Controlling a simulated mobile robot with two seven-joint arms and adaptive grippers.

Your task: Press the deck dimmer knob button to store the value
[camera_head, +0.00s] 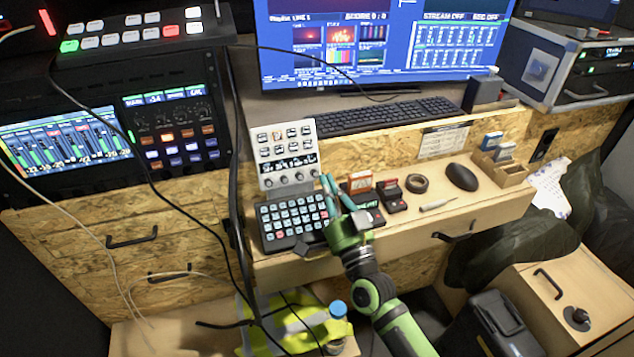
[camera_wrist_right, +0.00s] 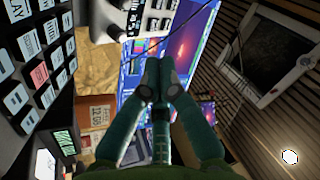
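The white control deck (camera_head: 287,150) stands tilted up at the back of the wooden desk, with small keys on top, a dark display strip and a row of round knobs (camera_head: 299,176) along its lower edge. I cannot read which knob is the dimmer. Part of the deck shows at the top of the right wrist view (camera_wrist_right: 118,18). My right gripper (camera_head: 327,181) is just right of the deck's lower right corner, near the last knob; contact is not visible. Its fingertips (camera_wrist_right: 160,78) are together with nothing seen between them. My left gripper is not in view.
A black keypad (camera_head: 295,217) lies in front of the deck. Small boxes (camera_head: 360,183), a tape roll (camera_head: 417,183) and a mouse (camera_head: 462,177) lie to the right. A keyboard (camera_head: 390,115) and monitor (camera_head: 380,45) are behind. Black cables (camera_head: 236,130) hang left of the deck.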

